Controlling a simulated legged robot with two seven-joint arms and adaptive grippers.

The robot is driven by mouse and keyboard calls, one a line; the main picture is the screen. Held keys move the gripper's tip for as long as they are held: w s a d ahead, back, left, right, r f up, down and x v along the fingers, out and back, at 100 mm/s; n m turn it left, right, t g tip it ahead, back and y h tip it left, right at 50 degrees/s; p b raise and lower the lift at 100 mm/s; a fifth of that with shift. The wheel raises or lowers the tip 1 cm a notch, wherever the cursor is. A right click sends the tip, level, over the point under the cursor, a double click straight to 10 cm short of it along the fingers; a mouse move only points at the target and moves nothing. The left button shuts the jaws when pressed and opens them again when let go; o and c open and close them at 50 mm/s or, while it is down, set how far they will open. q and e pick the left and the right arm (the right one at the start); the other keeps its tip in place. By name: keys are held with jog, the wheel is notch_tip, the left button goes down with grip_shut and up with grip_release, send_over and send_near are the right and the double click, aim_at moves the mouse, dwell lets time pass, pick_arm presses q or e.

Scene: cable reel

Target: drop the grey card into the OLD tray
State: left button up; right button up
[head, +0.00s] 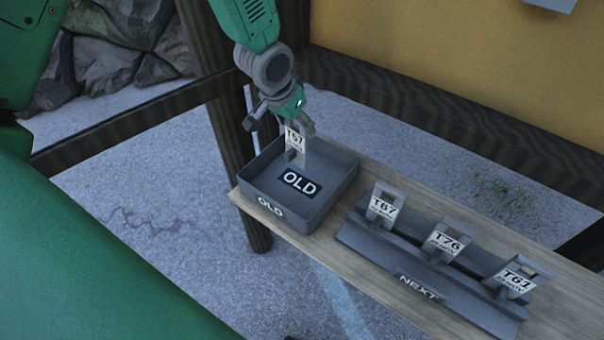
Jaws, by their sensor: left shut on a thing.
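My left gripper (281,123) comes down from the top and is shut on the grey card (305,154). The card hangs below the fingers, with a white label on it that seems to read T57. It is over the back part of the OLD tray (343,183). I cannot tell whether the card's lower edge touches the tray floor. The tray is a shallow dark grey box with OLD on its floor and on its front wall. It holds no other card that I can see. My right gripper is not in view.
A NEXT rack (390,264) stands right of the tray on the wooden shelf (318,240). It holds three cards, labelled T67 (384,208), T76 (447,240) and T61 (515,280). A dark wooden post (232,130) rises behind the tray's left side.

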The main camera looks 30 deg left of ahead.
aim_at(293, 144)
pick_arm(q)
jog(key=shift+s+a+f, duration=0.2)
jog(key=shift+a+f, duration=0.3)
jog(key=shift+f, duration=0.3)
notch_tip(293, 144, down, 4)
jog(key=b, duration=0.3)
jog(key=shift+d+f, duration=0.1)
jog(key=shift+d+f+b, duration=0.1)
jog(key=shift+f+b, duration=0.25)
jog(key=shift+b, duration=0.1)
jog(key=o, duration=1.2)
jog(key=shift+r, duration=0.1)
jog(key=shift+c, duration=0.2)
jog(key=o, duration=0.5)
